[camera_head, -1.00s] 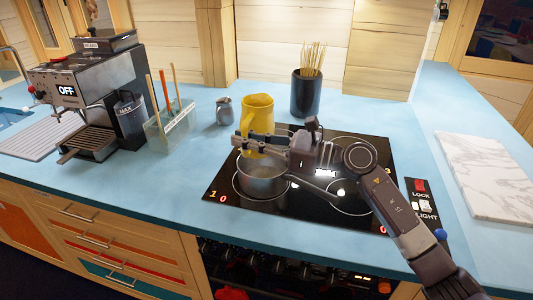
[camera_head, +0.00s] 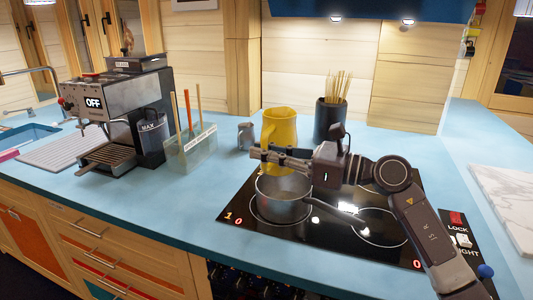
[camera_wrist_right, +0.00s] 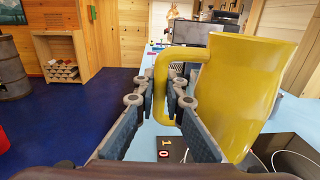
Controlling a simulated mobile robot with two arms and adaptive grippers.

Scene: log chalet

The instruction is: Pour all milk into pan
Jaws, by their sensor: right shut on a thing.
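A yellow pitcher (camera_head: 279,126) stands upright behind and partly above the pan in the head view. My right gripper (camera_head: 266,155) is shut on its handle; in the wrist view the yellow handle (camera_wrist_right: 163,85) runs between the fingers. My left gripper is not in view.
A small metal jug (camera_head: 245,136) stands left of the pitcher. A clear stick box (camera_head: 192,152) and a coffee machine (camera_head: 110,110) are further left. The blue counter (camera_head: 170,205) is clear at the front left.

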